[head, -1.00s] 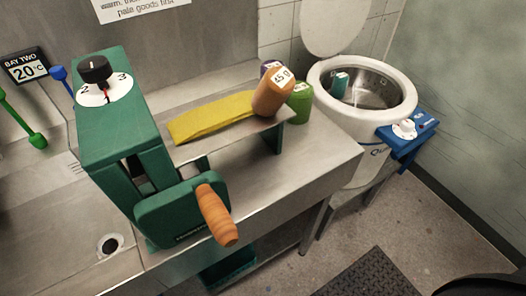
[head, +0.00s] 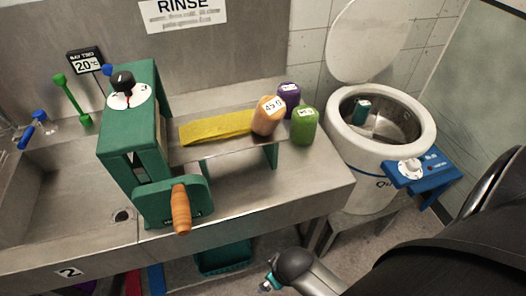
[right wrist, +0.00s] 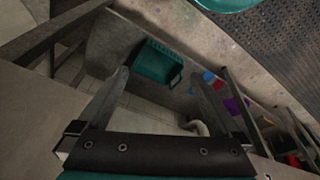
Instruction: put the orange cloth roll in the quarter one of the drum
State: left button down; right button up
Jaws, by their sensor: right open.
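The orange cloth roll (head: 267,117), with a white label reading 45 g, stands at the right end of the metal shelf behind the green mangle. The white drum machine (head: 371,165) stands at the right with its lid raised. A teal roll (head: 363,111) is inside its metal drum (head: 393,122); the quarter markings cannot be made out. In the right wrist view my right gripper (right wrist: 160,82) is open and empty, its fingers spread over the floor area below the bench. My right arm crosses the lower right of the head view, well away from the orange roll. My left gripper is not in view.
A purple roll (head: 289,96) and a green roll (head: 305,126) stand close by the orange one. A yellow cloth (head: 215,128) lies flat on the shelf. The green mangle (head: 133,125) has a wooden handle. A teal crate (right wrist: 157,65) is below the bench.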

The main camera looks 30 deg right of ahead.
jog(key=w+r+n+t+p, duration=0.1)
jog(key=w+r+n+p, duration=0.35)
jog(key=r, duration=1.15)
notch_tip(320, 180, up, 28)
jog(key=n, duration=2.9)
send_over(271, 106)
jog(key=s, duration=0.3)
jog(key=shift+m+t, duration=0.25)
jog(key=shift+t, duration=0.05)
jog(key=x, duration=0.9)
jog(key=shift+d+f, duration=0.1)
jog(key=shift+f, duration=0.1)
jog(key=shift+d+x, duration=0.15)
jog(key=shift+x, duration=1.25)
jog(key=shift+d+x, duration=0.15)
jog(key=shift+x, duration=1.25)
jog(key=shift+c, duration=0.2)
